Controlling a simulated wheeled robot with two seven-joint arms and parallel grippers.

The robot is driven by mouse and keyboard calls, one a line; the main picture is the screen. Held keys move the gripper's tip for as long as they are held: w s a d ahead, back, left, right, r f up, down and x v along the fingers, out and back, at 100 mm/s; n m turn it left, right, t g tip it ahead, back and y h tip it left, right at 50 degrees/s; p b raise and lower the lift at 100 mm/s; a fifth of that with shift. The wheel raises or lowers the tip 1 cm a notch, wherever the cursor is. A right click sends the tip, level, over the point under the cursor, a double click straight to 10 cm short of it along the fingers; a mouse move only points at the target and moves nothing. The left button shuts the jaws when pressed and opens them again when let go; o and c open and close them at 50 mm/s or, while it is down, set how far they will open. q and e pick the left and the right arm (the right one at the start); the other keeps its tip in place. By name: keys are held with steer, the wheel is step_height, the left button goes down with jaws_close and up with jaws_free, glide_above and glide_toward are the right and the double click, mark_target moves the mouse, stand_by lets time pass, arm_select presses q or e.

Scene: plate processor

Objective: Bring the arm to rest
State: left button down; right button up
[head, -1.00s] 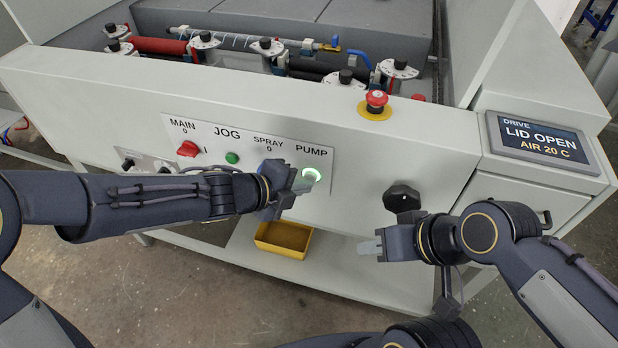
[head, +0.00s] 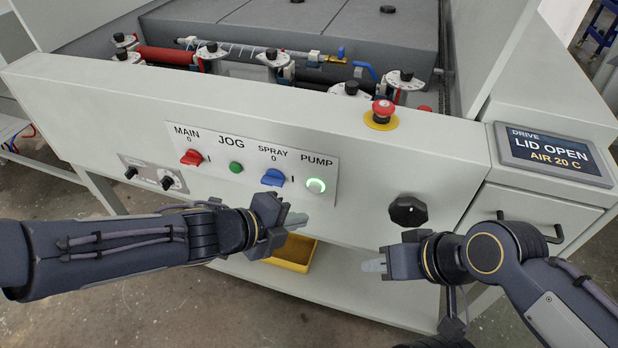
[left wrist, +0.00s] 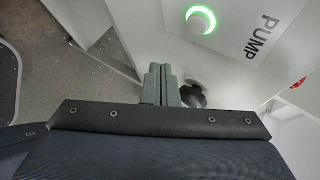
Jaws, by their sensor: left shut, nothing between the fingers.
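My left gripper (head: 294,222) is in front of the machine's front panel, below the blue SPRAY switch (head: 274,178) and the lit green PUMP button (head: 316,186). Its fingers are shut and empty, and they show side by side in the left wrist view (left wrist: 160,84). The PUMP button also shows in the left wrist view (left wrist: 201,20), apart from the fingers. My right gripper (head: 374,266) is below the black knob (head: 408,211), pointing left and touching nothing that I can see. Its finger gap cannot be made out.
The red MAIN switch (head: 192,157) and green JOG button (head: 236,168) are on the panel. A red emergency stop (head: 383,111) stands on the top ledge. The display (head: 553,155) reads LID OPEN. A yellow bin (head: 293,253) sits below, partly behind my left gripper. Open floor lies in front.

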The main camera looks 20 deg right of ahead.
arm_select(q)
steer(key=w+a+r+n+t+y+p, duration=0.1)
steer(key=w+a+r+n+t+y, duration=0.15)
steer(key=a+n, duration=0.35)
steer(key=w+a+r+n+t+y+p, duration=0.1)
steer(key=w+a+r+n+t, duration=0.15)
steer(key=a, duration=0.45)
steer(key=s+a+r+n+y+p, duration=0.1)
steer(key=s+a+n+y, duration=0.1)
steer(key=a+n, duration=0.35)
steer(key=s+a+r+n+y, duration=0.1)
steer(key=a+n+y, duration=0.1)
steer(key=a+n, duration=0.3)
steer(key=s+a+n+g+p, duration=0.1)
steer(key=s+a+n+g, duration=0.1)
steer(key=s+n, duration=0.4)
steer(key=s+a+n+g+p, duration=0.1)
steer(key=s+a+n, duration=0.3)
steer(key=s+n, duration=0.3)
steer(key=s, duration=0.3)
steer(key=shift+r+g+p, duration=0.3)
steer(key=shift+r+g, duration=0.1)
